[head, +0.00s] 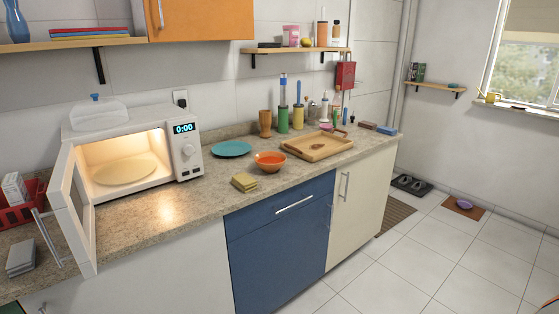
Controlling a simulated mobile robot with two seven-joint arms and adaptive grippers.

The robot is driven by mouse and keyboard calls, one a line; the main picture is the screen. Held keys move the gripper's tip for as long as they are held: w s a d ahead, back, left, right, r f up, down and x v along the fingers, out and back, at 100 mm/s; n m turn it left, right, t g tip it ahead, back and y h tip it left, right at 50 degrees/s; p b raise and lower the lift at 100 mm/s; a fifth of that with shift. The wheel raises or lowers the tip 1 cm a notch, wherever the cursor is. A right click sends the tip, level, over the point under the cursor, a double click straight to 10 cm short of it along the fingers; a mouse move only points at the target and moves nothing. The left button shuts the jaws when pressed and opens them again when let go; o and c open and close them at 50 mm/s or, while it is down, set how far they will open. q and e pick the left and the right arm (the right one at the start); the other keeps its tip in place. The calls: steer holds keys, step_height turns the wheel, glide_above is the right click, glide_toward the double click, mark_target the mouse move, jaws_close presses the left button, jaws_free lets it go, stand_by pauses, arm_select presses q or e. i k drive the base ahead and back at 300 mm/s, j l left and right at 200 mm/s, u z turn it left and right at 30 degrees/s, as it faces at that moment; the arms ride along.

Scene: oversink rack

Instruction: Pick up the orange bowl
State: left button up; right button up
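The orange bowl (270,162) stands upright on the stone-look counter, above the blue cabinet and near the middle of the head view. It looks empty. A teal plate (231,149) lies just behind it to the left. A wooden tray (318,146) is to its right. Neither of my grippers is visible in the head view.
A white microwave (145,154) with its door (76,215) open stands to the left. Yellow sponges or cloths (244,182) lie at the counter's front edge, left of the bowl. Bottles and utensils line the back wall.

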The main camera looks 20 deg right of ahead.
mark_target(270, 162)
steer(key=i+l, duration=0.15)
steer(key=l, duration=0.25)
steer(key=i+l, duration=0.1)
steer(key=l, duration=0.3)
steer(key=i+l, duration=0.15)
steer(key=l, duration=0.2)
steer(key=i+l, duration=0.15)
steer(key=l, duration=0.25)
steer(key=i+l, duration=0.1)
steer(key=l, duration=0.3)
